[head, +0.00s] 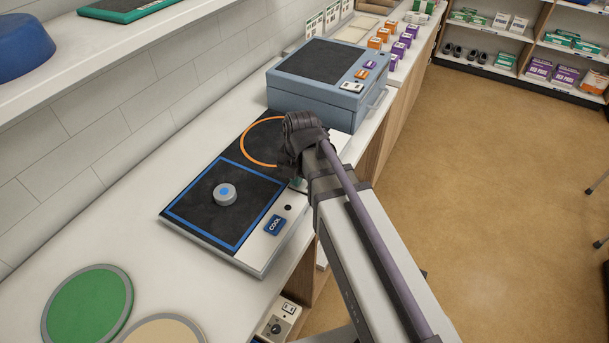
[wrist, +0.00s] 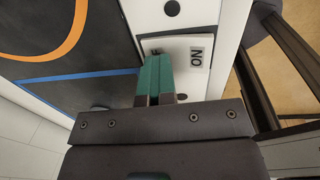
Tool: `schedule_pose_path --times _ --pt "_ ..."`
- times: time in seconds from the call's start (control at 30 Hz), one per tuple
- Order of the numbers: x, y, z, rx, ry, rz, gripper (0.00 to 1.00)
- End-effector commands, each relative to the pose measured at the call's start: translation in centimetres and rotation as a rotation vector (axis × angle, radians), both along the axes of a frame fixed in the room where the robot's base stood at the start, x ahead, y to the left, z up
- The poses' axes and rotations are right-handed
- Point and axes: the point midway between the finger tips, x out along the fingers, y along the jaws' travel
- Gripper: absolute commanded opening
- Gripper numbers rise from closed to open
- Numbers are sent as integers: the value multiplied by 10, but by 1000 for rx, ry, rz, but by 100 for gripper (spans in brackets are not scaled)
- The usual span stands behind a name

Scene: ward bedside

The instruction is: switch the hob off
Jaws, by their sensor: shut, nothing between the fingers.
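The hob (head: 176,216) lies on the counter, with a black top and a white front panel. The top has an orange ring (head: 248,150) and a blue-outlined square zone. In the wrist view a white rocker switch (wrist: 202,70) on the panel shows the word ON at its right end. A second label at its left is mostly hidden by my fingers. My gripper (wrist: 155,66) is shut and empty, its teal fingertips over the left part of the switch. I cannot tell whether they touch it. In the head view my arm hides the switch.
A grey puck with a blue top (head: 225,194) sits in the blue square. A blue COOL label (head: 275,224) is on the panel. A blue-grey box (head: 315,85) stands behind the hob. A green round mat (head: 88,303) lies in front.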

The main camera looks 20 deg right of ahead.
Motion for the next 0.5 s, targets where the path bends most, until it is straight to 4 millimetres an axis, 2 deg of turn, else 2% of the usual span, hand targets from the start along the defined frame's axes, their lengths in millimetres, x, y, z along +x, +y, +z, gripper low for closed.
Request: schedule_pose_path --times 0.5 --pt "-9 -11 7 -3 -3 -4 0"
